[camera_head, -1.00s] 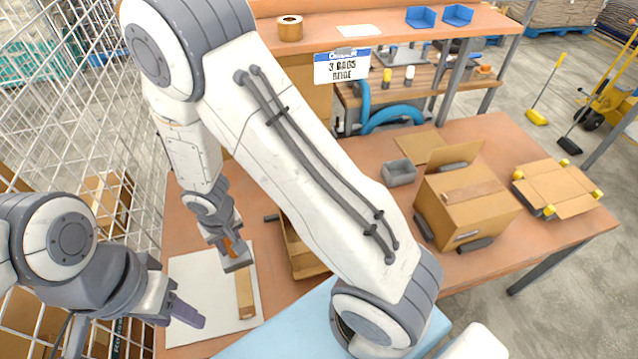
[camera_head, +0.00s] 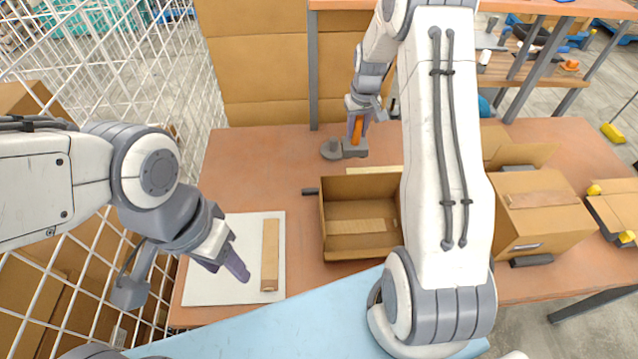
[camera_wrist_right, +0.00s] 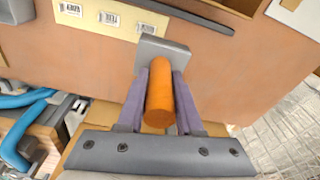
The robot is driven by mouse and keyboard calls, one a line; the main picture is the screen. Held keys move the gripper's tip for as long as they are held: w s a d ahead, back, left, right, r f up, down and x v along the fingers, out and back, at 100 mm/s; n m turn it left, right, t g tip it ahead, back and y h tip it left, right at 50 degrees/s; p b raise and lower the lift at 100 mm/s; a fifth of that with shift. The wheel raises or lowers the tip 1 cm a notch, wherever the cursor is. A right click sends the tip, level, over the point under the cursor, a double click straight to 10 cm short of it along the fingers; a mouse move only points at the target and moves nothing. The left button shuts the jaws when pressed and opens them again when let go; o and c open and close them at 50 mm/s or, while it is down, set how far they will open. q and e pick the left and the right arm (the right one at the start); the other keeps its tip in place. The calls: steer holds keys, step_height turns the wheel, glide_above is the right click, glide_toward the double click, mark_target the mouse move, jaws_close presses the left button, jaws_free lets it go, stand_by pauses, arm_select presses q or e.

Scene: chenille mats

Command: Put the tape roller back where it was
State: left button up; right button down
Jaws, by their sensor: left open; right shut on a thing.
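The tape roller shows an orange handle (camera_head: 357,131) and a grey head (camera_head: 355,149), low at the back of the table. My right gripper (camera_head: 358,119) is shut on the orange handle. In the right wrist view, the purple fingers (camera_wrist_right: 160,100) flank the orange handle (camera_wrist_right: 160,92), with the grey head (camera_wrist_right: 164,53) beyond it. I cannot tell whether the head touches the table. My left gripper (camera_head: 236,264) is open and empty above the white board, left of the brown strip.
A white board (camera_head: 215,286) carries a brown strip (camera_head: 270,255). An open cardboard box (camera_head: 358,250) stands right of it. A grey round piece (camera_head: 331,150) lies beside the roller's head. A label strip (camera_wrist_right: 108,23) lies nearby. A closed box (camera_head: 540,215) stands at right.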

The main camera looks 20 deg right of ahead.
steer(key=shift+w+d+f, duration=0.15)
steer(key=shift+d+f, duration=0.25)
steer(key=shift+d, duration=0.3)
steer(key=shift+w+a+f, duration=0.1)
steer(key=shift+a+f, duration=0.05)
steer(key=w+a+f+p, duration=0.1)
steer(key=a+f, duration=0.2)
steer(key=w+a+f+p, duration=0.1)
steer(key=a+f+p, duration=0.1)
steer(key=a+f, duration=0.2)
steer(key=w+a+f+p, duration=0.1)
steer(key=a+f, duration=0.2)
steer(key=shift+a+f, duration=0.2)
steer(key=shift+a, duration=0.05)
arm_select(q)
step_height(320, 180, up, 4)
steer(key=shift+f, duration=0.25)
arm_select(e)
steer(key=shift+w, duration=0.1)
steer(key=shift+f, duration=0.1)
